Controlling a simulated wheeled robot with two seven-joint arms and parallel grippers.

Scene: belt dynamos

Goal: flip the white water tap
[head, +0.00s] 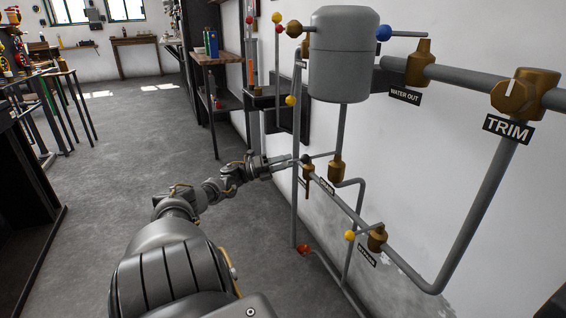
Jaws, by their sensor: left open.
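My left gripper (287,164) is open, with its fingers pointing right at the pipework. Its fingertips are close to a thin rod that runs left from a brass tap body (336,169) below the grey tank. I cannot tell whether the fingers touch the rod or lie around it. My right gripper is not in view.
A yellow-knobbed tap (376,237) is lower right. Grey pipes run along the white wall. The floor (110,150) at left is mostly clear.

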